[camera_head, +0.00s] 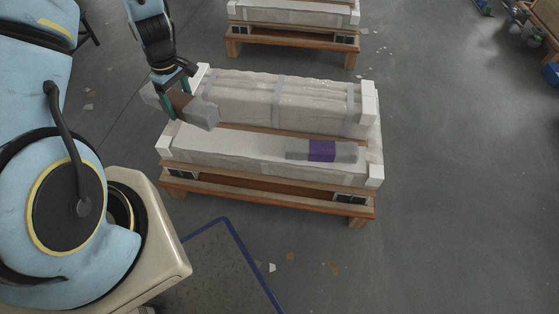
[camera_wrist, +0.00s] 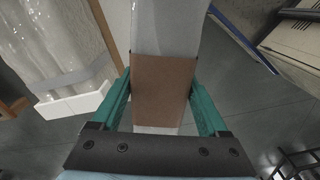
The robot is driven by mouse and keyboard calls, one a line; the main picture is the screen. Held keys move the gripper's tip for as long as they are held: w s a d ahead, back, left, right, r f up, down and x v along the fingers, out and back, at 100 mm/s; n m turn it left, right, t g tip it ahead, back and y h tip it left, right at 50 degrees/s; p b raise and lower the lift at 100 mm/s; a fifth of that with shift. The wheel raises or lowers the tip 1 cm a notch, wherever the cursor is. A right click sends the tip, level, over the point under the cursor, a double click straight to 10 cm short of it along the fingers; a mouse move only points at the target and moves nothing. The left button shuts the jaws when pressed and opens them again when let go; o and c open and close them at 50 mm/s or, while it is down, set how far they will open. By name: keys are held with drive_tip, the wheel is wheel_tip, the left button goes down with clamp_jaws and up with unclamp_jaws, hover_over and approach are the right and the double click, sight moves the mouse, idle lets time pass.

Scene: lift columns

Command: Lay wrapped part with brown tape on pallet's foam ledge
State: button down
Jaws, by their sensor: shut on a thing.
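The wrapped part with brown tape (camera_head: 201,112) is a grey, plastic-wrapped bar with a brown band around its middle. My gripper (camera_head: 172,90) is shut on it at the brown band, over the left end of the pallet. In the wrist view the teal fingers of my gripper (camera_wrist: 160,100) press both sides of the brown band (camera_wrist: 163,85). The pallet (camera_head: 270,200) is wooden and carries long white wrapped columns. Its foam ledge (camera_head: 230,150) is the lower white front surface. Whether the held part touches the ledge cannot be told.
A wrapped part with purple tape (camera_head: 322,150) lies on the right part of the ledge. The ledge's left and middle are clear. A second loaded pallet (camera_head: 295,30) stands behind. A blue-edged mat (camera_head: 225,265) lies on the floor in front. White foam blocks (camera_head: 369,103) cap the columns' ends.

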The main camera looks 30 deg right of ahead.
sight(245, 145)
drive_tip(key=s+d+f+n+b, duration=0.25)
drive_tip(key=d+f+b, duration=0.2)
drive_tip(key=d, duration=0.25)
drive_tip(key=s+d+f+n+b, duration=0.1)
drive_tip(key=s+d+f+b, duration=0.2)
drive_tip(key=d+f, duration=0.3)
drive_tip(key=f+b, duration=0.1)
drive_tip(key=f, duration=0.2)
drive_tip(key=d+f, duration=0.1)
drive_tip(key=f, duration=0.2)
drive_tip(key=f+b, duration=0.1)
drive_tip(key=f, duration=0.2)
drive_tip(key=shift+s+d+b, duration=0.15)
drive_tip(key=shift+s+b, duration=0.15)
drive_tip(key=shift+b, duration=0.05)
drive_tip(key=shift+f, duration=0.3)
unclamp_jaws()
drive_tip(key=shift+r, duration=0.15)
